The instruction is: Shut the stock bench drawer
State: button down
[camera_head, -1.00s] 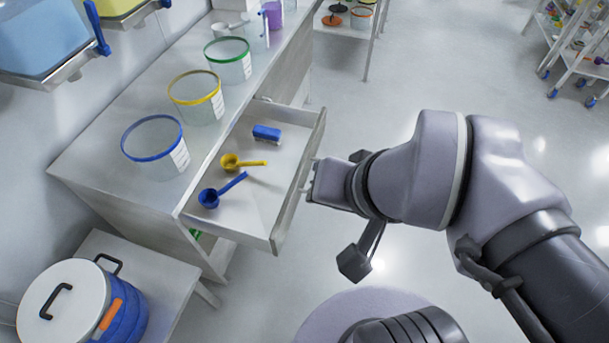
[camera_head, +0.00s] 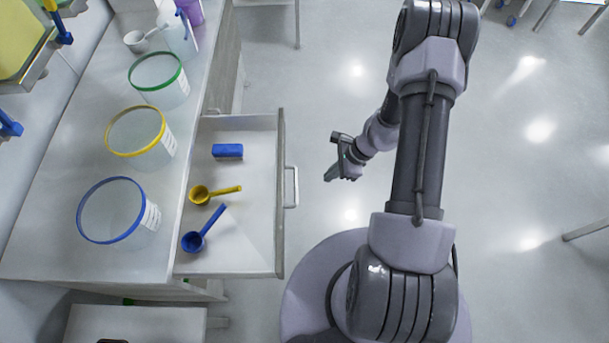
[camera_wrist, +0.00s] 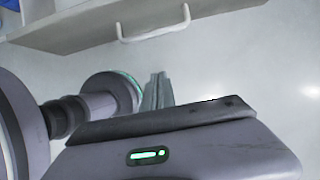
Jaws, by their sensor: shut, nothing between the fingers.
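The drawer (camera_head: 240,235) of the stock bench (camera_head: 66,262) stands pulled out to the right of the bench. It holds a blue block (camera_head: 228,151), a yellow scoop (camera_head: 214,194) and a blue scoop (camera_head: 204,229). Its handle (camera_head: 290,187) is on the drawer's right-hand front; in the wrist view the white handle (camera_wrist: 156,36) shows at the top, on the drawer front. My gripper (camera_head: 328,178) is shut and empty, to the right of the handle and apart from it. Its fingers also show in the wrist view (camera_wrist: 158,78), clear of the handle.
On the bench top stand tubs with blue (camera_head: 118,212), yellow (camera_head: 142,138) and green (camera_head: 160,80) rims. A purple container (camera_head: 190,10) is at the back. A low table (camera_head: 135,322) stands at the front left.

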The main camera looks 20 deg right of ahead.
jog(key=w+a+f+b, duration=0.2)
jog(key=a+f+b, duration=0.1)
jog(key=a+f, duration=0.3)
jog(key=shift+w+a, duration=0.15)
jog(key=shift+a, duration=0.4)
